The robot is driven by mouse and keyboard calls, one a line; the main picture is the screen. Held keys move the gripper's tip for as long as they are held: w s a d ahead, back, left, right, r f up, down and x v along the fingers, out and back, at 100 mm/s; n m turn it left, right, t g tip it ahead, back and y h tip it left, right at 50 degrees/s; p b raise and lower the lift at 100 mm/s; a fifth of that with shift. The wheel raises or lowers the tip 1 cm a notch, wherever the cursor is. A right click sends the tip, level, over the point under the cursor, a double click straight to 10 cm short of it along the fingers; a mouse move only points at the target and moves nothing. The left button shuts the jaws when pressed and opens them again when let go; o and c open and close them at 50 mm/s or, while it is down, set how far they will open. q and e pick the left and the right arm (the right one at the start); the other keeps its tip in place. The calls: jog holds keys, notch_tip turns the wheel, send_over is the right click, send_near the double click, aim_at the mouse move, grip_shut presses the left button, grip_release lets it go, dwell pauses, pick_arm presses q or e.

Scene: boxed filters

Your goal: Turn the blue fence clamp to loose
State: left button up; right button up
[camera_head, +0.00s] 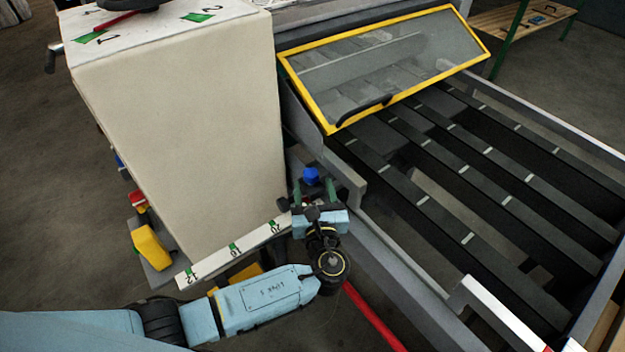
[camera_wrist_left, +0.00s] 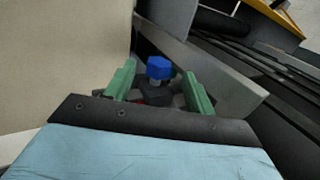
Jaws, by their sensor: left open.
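The blue fence clamp (camera_head: 311,175) is a small blue knob beside the machine's fence, near the lower right corner of the cream cabinet. In the left wrist view the blue clamp (camera_wrist_left: 159,68) stands on a dark base, between and beyond the green fingers. My left gripper (camera_head: 313,190) is open, with its two green fingers pointing at the clamp. In the wrist view the left gripper (camera_wrist_left: 158,88) has a finger on each side of the knob, with gaps showing. The clamp's lower part is partly hidden. My right gripper is not in view.
A cream cabinet (camera_head: 185,110) stands close to the left of my gripper. A white numbered scale (camera_head: 235,247) runs below it. A yellow-framed clear guard (camera_head: 385,65) and dark slatted bed (camera_head: 470,165) lie to the right. A grey rail (camera_wrist_left: 220,80) is close to the right finger.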

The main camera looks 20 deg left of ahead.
pick_arm(q)
jog(key=v, duration=1)
jog(key=shift+s, duration=0.1)
jog(key=s+a+f+n+g+h+b, duration=0.1)
jog(key=s+a+f+n+g, duration=0.2)
jog(key=f, duration=0.8)
jog(key=s+a+f+n+g+h+b, duration=0.1)
jog(key=s+a+f+n+g+b, duration=0.2)
jog(key=f, duration=0.8)
jog(key=s+a+f+n+g+h, duration=0.1)
jog(key=s+a+f+n+g, duration=0.25)
jog(key=f, duration=0.75)
jog(key=s+a+f+n+g+h+b, duration=0.1)
jog(key=s+a+f+n+g, duration=0.1)
jog(key=s+f+n, duration=0.3)
jog(key=s+a+f+n+g+h+b, duration=0.1)
jog(key=s+f+n, duration=0.5)
jog(key=s, duration=0.7)
jog(key=s+a+f+n+g+h+b, duration=0.2)
jog(key=s+a+f+n+g, duration=0.1)
jog(key=s+f+n, duration=0.3)
jog(key=s+n, duration=0.2)
jog(key=s, duration=0.1)
jog(key=shift+s+a, duration=0.2)
jog(key=shift+s, duration=0.1)
